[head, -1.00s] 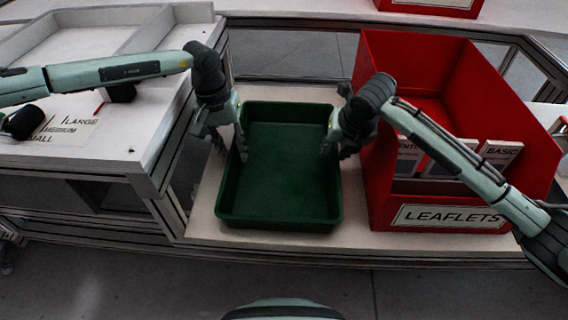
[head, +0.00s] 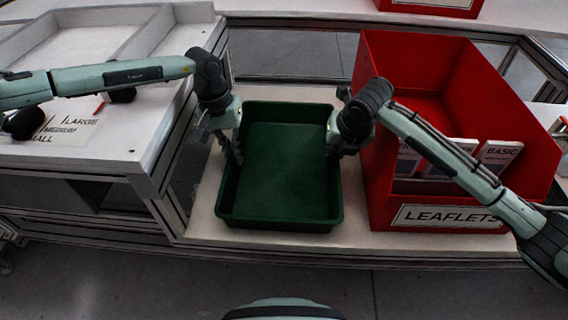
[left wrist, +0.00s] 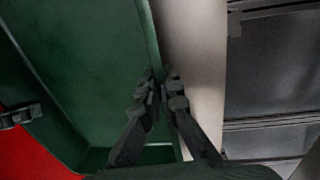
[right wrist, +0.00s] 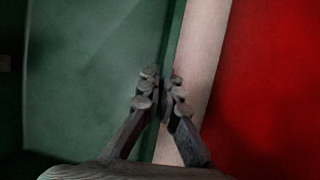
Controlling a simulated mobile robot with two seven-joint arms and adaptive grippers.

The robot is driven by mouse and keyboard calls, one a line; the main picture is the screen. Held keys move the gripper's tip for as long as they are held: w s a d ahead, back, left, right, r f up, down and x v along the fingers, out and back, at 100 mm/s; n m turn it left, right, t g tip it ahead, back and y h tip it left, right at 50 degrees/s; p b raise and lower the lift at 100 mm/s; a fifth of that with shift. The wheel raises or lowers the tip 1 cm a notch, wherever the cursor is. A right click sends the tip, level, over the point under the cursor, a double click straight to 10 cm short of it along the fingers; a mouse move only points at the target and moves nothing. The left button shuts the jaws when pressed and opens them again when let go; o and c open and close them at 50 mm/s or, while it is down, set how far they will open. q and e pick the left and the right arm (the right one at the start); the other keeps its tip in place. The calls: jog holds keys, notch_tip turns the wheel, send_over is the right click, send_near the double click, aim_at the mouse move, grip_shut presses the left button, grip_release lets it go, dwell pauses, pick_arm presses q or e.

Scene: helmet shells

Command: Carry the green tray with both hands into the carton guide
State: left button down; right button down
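The green tray (head: 285,222) is empty and sits flat on the pale worktop. My left gripper (head: 236,158) is at its left wall. In the left wrist view my left gripper (left wrist: 158,86) has its fingers close together, one on each side of the tray wall (left wrist: 150,45), pinching it. My right gripper (head: 334,150) is at the tray's right wall. In the right wrist view my right gripper (right wrist: 163,86) is likewise closed with the wall (right wrist: 172,45) between its fingers. I cannot make out a carton guide in these views.
A red leaflets bin (head: 450,217) with several upright cards stands close to the tray's right side. A higher white bench (head: 110,150) with a size label (head: 70,130) is on the left. A narrow strip of bare worktop (head: 206,200) lies left of the tray.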

pick_arm(q)
jog(key=shift+r, duration=0.15)
pick_arm(e)
jog(key=shift+r, duration=0.15)
